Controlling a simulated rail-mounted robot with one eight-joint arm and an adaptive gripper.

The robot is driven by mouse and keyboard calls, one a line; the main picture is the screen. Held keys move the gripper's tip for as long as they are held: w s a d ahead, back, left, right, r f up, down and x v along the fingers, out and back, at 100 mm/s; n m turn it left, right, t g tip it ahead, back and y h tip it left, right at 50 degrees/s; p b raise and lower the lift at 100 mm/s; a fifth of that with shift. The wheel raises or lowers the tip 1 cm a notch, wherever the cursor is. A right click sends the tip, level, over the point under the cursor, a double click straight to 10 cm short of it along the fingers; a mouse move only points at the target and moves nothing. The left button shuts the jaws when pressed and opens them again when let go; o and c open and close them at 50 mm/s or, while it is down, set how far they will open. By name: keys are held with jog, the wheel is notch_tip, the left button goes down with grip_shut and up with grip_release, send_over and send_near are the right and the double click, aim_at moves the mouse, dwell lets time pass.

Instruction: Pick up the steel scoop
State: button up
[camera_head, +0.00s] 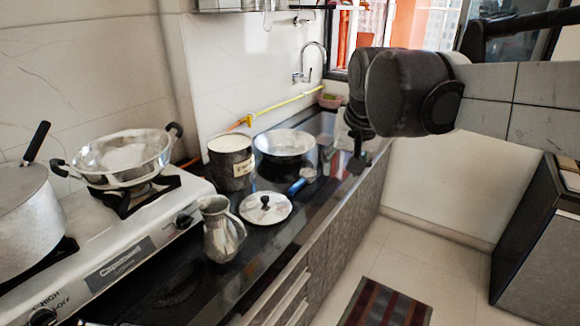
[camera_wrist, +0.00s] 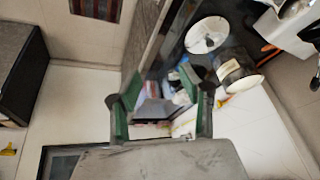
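A small steel utensil with a blue handle (camera_head: 301,182), which looks like the steel scoop, lies on the dark counter (camera_head: 265,237) beside the round lid (camera_head: 266,208). My gripper (camera_head: 358,162) hangs over the far right part of the counter, to the right of the scoop and apart from it. In the wrist view my gripper (camera_wrist: 158,88) has its two green-lined fingers spread with nothing held between them. I cannot clearly make out the scoop in the wrist view; the right finger covers part of the counter there.
A steel pan (camera_head: 286,146), a dark canister (camera_head: 231,163) and a metal pitcher (camera_head: 221,230) stand near the scoop. A stove (camera_head: 150,230) with a wok (camera_head: 122,157) and a pot (camera_head: 22,225) is at left. A faucet (camera_head: 306,66) is behind. The floor (camera_head: 440,262) is open at right.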

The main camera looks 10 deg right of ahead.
jog(key=w+r+m+g, duration=0.1)
jog(key=w+r, duration=0.1)
jog(key=w, duration=1)
jog(key=m+g+p, duration=0.4)
jog(key=m, duration=0.1)
send_over(302, 180)
notch_tip(302, 180, down, 17)
jog(key=f, duration=0.9)
jog(key=shift+w+f+b, duration=0.2)
jog(key=shift+w+b, duration=0.05)
jog(key=shift+b, duration=0.15)
jog(key=shift+s+f, duration=0.2)
jog(key=shift+f, duration=2.4)
jog(key=shift+c, duration=0.2)
grip_shut()
